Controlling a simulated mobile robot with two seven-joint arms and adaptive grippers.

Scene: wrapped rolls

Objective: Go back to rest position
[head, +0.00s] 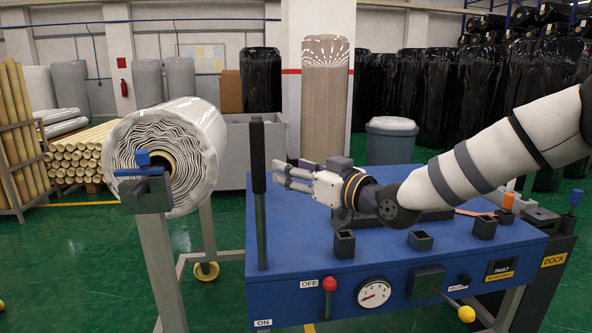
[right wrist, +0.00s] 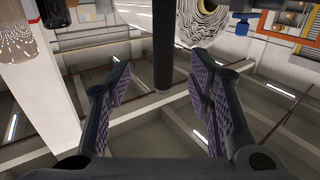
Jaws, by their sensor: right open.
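My right gripper (head: 288,175) is above the blue console (head: 300,238), with its fingers pointing left toward the upright black lever (head: 258,190). In the right wrist view the two fingers with purple pads (right wrist: 158,85) are spread wide, with nothing held between them. The dark lever (right wrist: 163,45) shows beyond and between the fingertips, apart from them. My right arm reaches in from the right over the console. My left gripper is not in view.
A large wrapped white roll (head: 180,150) sits on a stand left of the console. The console carries a gauge (head: 373,292), a red knob (head: 329,284) and several black square blocks. A grey bin (head: 391,140) and dark wrapped rolls (head: 440,90) stand behind. Green floor is free at left.

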